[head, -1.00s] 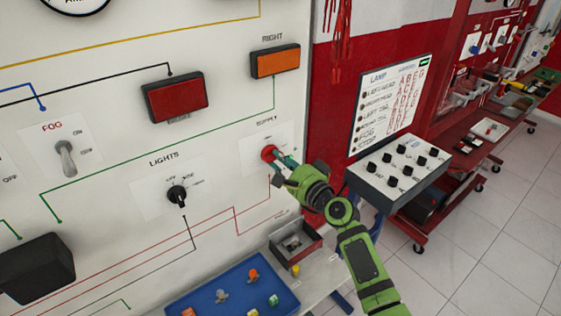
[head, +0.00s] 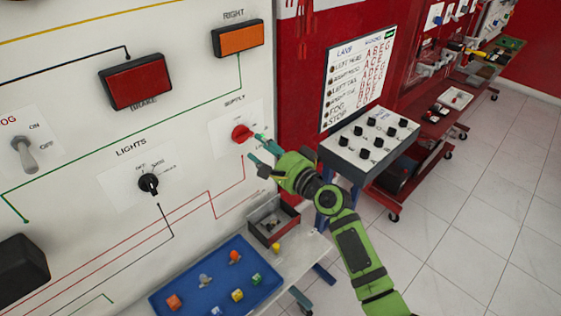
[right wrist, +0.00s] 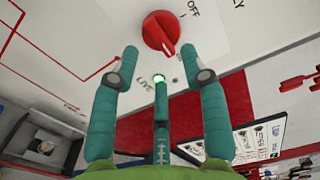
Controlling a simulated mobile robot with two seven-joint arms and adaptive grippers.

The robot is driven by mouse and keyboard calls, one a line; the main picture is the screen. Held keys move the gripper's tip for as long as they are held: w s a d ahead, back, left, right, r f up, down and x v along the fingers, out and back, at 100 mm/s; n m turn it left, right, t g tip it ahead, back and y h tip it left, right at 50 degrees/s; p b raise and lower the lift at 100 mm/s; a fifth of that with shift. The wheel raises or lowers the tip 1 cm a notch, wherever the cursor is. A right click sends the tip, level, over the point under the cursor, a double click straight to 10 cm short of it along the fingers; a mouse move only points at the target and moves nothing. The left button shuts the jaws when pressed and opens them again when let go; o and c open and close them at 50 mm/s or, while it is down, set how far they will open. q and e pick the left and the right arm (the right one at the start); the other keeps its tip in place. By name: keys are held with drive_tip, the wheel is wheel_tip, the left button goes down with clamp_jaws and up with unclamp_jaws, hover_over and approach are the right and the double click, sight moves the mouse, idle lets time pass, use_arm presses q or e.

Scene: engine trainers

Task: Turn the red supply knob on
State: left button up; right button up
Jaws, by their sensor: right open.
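The red supply knob (head: 241,133) sits on a white plate on the wall panel, under the word SUPPLY. In the right wrist view the knob (right wrist: 160,32) shows its raised ridge, pointing down and slightly right in the picture, away from the OFF label. A bright green spot (right wrist: 158,79) glows beside the word LIVE. My right gripper (head: 258,149) is open and empty, just right of and below the knob. In the right wrist view its spread fingertips (right wrist: 159,54) are apart from the knob. My left gripper is not in view.
The black lights knob (head: 148,183), the fog switch (head: 24,156) and the red brake lamp (head: 136,82) are on the same panel. A blue tray (head: 215,287) with small parts and an open box (head: 272,221) stand below. A lamp console (head: 369,143) stands at right.

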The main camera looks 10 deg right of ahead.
drive_tip(key=v, duration=0.7)
drive_tip(key=shift+s, duration=0.2)
drive_tip(key=shift+d, duration=0.15)
